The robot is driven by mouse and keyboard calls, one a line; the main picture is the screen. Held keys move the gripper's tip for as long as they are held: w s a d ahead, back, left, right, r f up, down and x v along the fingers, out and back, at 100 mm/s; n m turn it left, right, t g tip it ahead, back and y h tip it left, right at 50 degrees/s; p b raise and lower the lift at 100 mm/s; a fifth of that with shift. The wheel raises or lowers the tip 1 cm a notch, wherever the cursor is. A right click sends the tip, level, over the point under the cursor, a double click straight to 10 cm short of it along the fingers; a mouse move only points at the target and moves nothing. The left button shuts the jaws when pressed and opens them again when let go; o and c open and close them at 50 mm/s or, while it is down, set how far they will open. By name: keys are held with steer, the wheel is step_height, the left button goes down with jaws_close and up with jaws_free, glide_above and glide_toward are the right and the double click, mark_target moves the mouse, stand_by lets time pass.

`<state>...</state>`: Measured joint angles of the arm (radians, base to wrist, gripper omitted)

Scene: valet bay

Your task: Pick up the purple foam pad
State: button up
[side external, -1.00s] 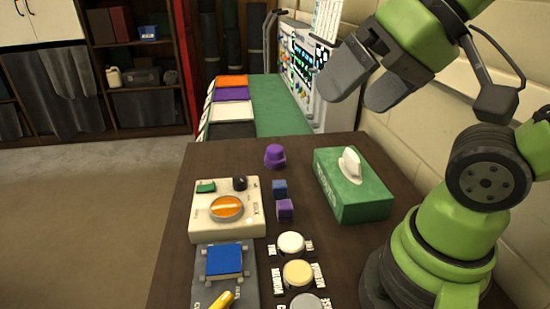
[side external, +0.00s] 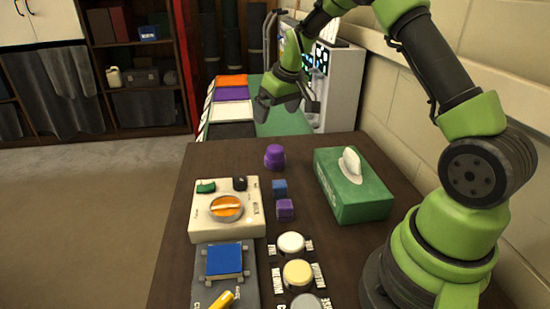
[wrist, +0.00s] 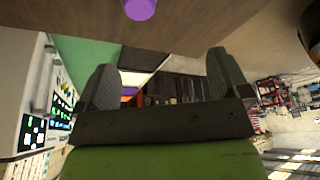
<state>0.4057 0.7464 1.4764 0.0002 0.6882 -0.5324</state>
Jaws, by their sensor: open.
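A purple round, stepped piece (side external: 274,157), which looks like the foam pad, stands on the dark brown table near its far edge. A purple cube (side external: 285,208) lies nearer on the same table, and a flat purple panel (side external: 231,94) lies on the bench beyond. My gripper (side external: 287,104) is open and empty, in the air above and beyond the round piece. In the wrist view the round piece (wrist: 140,8) is cut off by the top edge, outside the open jaws (wrist: 162,62).
A green tissue box (side external: 352,195) stands right of the round piece. A cream box with an orange dial (side external: 210,226) is at left. Several round buttons (side external: 298,272) line the front. The far bench (side external: 280,121) has a green top.

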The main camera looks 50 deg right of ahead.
mark_target(276, 148)
steer(key=shift+g, duration=0.3)
steer(key=d+f, duration=0.1)
steer(key=f, duration=0.2)
steer(key=w+d+f, duration=0.1)
steer(key=f, duration=0.2)
steer(key=d+f, duration=0.1)
steer(key=f, duration=0.2)
steer(key=shift+w+d+f, duration=0.2)
steer(key=shift+w+f, duration=0.1)
steer(key=shift+x, duration=3.2)
steer(key=shift+a, duration=0.15)
steer(key=c, duration=1)
